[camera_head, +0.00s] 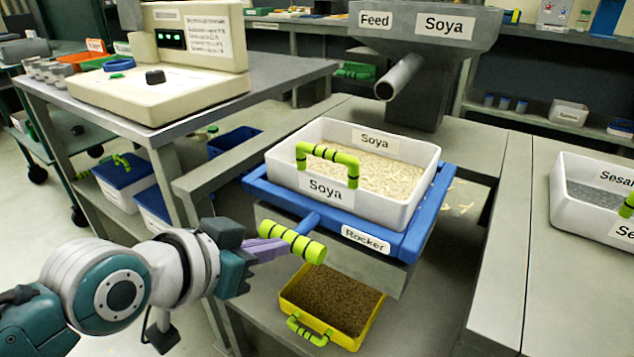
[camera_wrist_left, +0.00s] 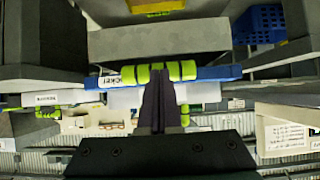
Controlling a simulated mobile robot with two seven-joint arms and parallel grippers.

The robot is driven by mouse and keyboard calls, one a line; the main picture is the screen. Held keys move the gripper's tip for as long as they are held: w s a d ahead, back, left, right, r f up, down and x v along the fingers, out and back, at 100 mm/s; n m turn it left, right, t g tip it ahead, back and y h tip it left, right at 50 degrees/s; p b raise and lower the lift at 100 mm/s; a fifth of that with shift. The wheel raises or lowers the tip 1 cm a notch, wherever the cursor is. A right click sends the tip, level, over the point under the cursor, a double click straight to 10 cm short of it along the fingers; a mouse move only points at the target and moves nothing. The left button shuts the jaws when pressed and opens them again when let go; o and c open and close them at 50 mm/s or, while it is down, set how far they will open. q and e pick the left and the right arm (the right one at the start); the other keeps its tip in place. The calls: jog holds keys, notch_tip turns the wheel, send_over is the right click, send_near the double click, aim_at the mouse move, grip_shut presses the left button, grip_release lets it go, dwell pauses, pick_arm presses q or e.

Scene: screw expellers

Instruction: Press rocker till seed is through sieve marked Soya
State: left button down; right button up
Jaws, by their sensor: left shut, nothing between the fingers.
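The white sieve tray marked Soya (camera_head: 420,195) sits in the blue rocker frame (camera_head: 262,190). Pale material covers its floor, and a lime-green handle arches over its front. The rocker handle (camera_head: 308,246), lime green with black bands, sticks out in front, left of the Rocker label. My left gripper (camera_head: 280,247) is shut and empty, its purple fingers pointing at the handle's left part. In the left wrist view the fingers (camera_wrist_left: 158,85) reach up to the middle of the green handle (camera_wrist_left: 186,70); I cannot tell whether they touch. My right gripper is out of view.
A yellow tray (camera_head: 375,325) of brown seed stands below the rocker. The grey Soya feed hopper (camera_head: 470,30) with its spout is behind. Another white tray (camera_head: 565,185) is at right. A bench with a beige device (camera_head: 165,95) stands at left.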

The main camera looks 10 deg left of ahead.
pick_arm(q)
jog(key=p+v, duration=0.4)
jog(key=v, duration=0.7)
jog(key=shift+r, duration=0.2)
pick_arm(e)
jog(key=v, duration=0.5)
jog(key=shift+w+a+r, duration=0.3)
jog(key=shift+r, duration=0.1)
pick_arm(q)
jog(key=shift+s, duration=0.1)
dwell(0.9)
